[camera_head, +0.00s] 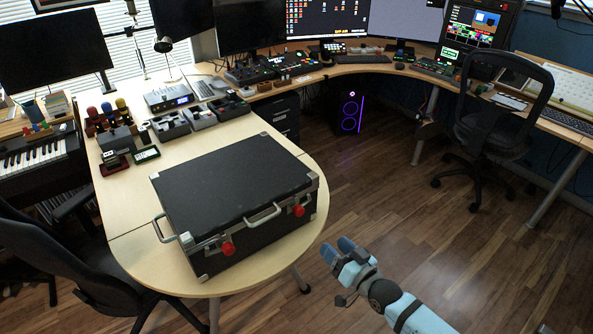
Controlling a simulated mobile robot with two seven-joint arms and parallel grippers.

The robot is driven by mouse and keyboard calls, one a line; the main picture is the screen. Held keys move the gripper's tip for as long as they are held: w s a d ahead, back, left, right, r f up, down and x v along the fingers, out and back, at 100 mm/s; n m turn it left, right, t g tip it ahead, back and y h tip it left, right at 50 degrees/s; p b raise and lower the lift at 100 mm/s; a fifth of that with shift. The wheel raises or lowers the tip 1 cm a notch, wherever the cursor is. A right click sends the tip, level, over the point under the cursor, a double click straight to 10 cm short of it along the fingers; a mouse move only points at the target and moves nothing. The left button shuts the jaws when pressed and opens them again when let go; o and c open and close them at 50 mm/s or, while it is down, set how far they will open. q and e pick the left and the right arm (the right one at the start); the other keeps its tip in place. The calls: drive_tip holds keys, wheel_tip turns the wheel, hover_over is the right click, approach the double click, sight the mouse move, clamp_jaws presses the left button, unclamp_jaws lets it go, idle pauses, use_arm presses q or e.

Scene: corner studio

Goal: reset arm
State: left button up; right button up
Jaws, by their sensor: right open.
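My right gripper (338,251) is at the lower middle, on an arm that comes in from the lower right. It is open and empty, over the wooden floor just right of the rounded table end. It appears apart from the table and from the black case. My left gripper is not in view. A closed black case (232,187) with metal corners, handles and red latches lies on the near end of the table.
The light wooden table (128,222) curves away to the back with electronics on it. Office chairs stand at the left (62,262) and right (497,120). A black computer tower (349,108) stands under the desk. The wooden floor (420,235) in the middle is clear.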

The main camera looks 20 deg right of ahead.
drive_tip(key=shift+s, duration=0.1)
drive_tip(key=s+a+r+n+g+h+p, duration=0.1)
drive_tip(key=s+p, duration=0.4)
drive_tip(key=s, duration=0.5)
drive_tip(key=s+a+r+n+g+h+p, duration=0.1)
drive_tip(key=s+g+p, duration=0.4)
drive_tip(key=s, duration=0.5)
drive_tip(key=a+n+h+p, duration=0.1)
drive_tip(key=a, duration=0.1)
drive_tip(key=shift+s+a+r+p, duration=0.25)
drive_tip(key=shift+s+a+p, duration=0.05)
drive_tip(key=shift+s, duration=0.05)
